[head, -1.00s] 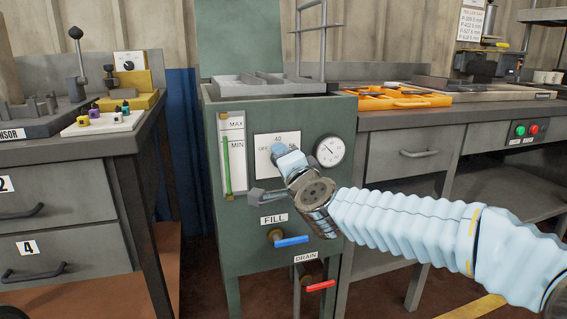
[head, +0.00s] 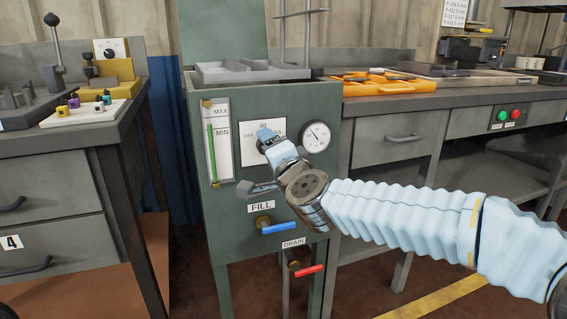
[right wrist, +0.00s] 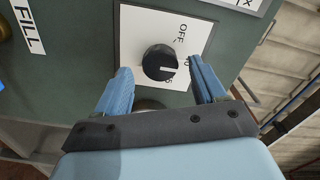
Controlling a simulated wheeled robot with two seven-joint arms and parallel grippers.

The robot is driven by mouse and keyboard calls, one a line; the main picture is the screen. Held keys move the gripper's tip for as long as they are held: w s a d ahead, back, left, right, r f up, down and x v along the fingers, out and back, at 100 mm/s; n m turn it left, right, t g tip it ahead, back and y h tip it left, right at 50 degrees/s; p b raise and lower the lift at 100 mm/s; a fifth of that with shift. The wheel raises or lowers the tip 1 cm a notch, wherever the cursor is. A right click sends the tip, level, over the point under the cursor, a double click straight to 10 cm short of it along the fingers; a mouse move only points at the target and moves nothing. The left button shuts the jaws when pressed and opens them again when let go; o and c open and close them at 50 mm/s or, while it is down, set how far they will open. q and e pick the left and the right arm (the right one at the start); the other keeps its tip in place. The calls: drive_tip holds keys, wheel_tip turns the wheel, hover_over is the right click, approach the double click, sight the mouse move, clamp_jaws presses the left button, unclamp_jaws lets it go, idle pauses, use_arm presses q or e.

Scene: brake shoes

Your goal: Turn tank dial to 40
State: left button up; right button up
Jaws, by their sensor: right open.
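The tank (head: 300,110) is a green cabinet with a white dial plate (head: 248,153) on its front. In the head view my right gripper (head: 267,136) is in front of the plate and hides the knob. In the right wrist view the black dial knob (right wrist: 159,62) shows between the open fingers of the right gripper (right wrist: 160,70), with gaps to both fingers. The knob's white line points right in that view, below the OFF label. The scale numbers there are partly hidden by a finger. My left gripper is out of view.
A round gauge (head: 315,137) is right of the plate, and a level tube (head: 212,155) is left. Below are a blue FILL handle (head: 278,228) and a red DRAIN handle (head: 309,271). Workbenches stand on both sides, with an orange tray (head: 385,88) on the right one.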

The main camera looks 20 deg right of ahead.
drive_tip(key=s+p, duration=0.1)
drive_tip(key=s, duration=1)
drive_tip(key=shift+s+d+p, duration=0.2)
drive_tip(key=shift+s+p, duration=0.1)
drive_tip(key=shift+s, duration=0.05)
drive_tip(key=w+a+f+n+g+y+p, duration=0.1)
drive_tip(key=w+a+f+n+g+p, duration=0.2)
drive_tip(key=f, duration=0.9)
drive_tip(key=w+f+n+g+p, duration=0.3)
drive_tip(key=f+g, duration=0.1)
drive_tip(key=f, duration=0.9)
drive_tip(key=s+a+f+n+g+y+p, duration=0.2)
drive_tip(key=s+f+g, duration=0.8)
drive_tip(key=s+f, duration=1)
wheel_tip(320, 180, down, 4)
drive_tip(key=a+n+p, duration=0.1)
drive_tip(key=n+p, duration=0.1)
drive_tip(key=n, duration=0.1)
drive_tip(key=shift+s+n+y+p, duration=0.3)
drive_tip(key=shift+s+p, duration=0.1)
drive_tip(key=shift+r, duration=0.1)
